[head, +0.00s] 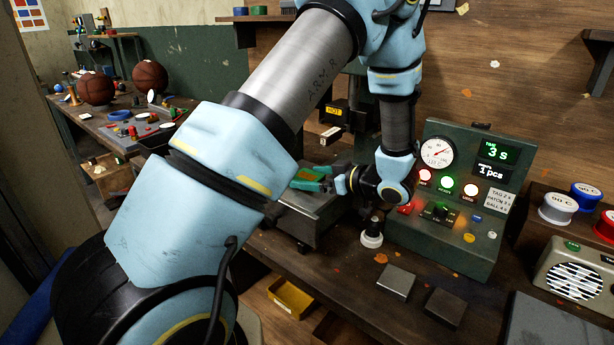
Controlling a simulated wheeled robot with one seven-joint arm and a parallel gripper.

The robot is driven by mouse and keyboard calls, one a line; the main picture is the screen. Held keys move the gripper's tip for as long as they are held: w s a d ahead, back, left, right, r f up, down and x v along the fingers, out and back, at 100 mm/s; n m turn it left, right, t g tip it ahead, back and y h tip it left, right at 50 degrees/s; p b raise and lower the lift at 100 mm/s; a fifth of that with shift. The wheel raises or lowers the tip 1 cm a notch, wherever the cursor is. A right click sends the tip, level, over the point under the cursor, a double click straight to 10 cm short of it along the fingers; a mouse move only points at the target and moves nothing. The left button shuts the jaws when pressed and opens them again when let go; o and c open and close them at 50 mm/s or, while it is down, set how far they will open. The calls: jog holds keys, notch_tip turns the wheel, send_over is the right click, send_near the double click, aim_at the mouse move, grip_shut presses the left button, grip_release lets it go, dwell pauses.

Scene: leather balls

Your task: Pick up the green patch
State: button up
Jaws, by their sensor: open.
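My gripper (314,180) points left at the end of my arm, low over a grey metal block (310,210) on the workbench. Its jaws are open. A small green piece with an orange-brown part (303,175), which looks like the green patch, is at the fingertips above the block's top. The fingers are also greenish, so the edge between them and the patch is hard to make out. I cannot tell whether they touch.
A dark green control box (452,215) with a gauge and lit buttons stands right of my gripper. A white-based knob (372,235) and two dark plates (397,282) are in front. Coloured spools (558,208) and a speaker box (580,275) are at right. Two leather balls (150,77) sit on the far-left bench.

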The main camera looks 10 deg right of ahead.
jog(key=c, duration=1.1)
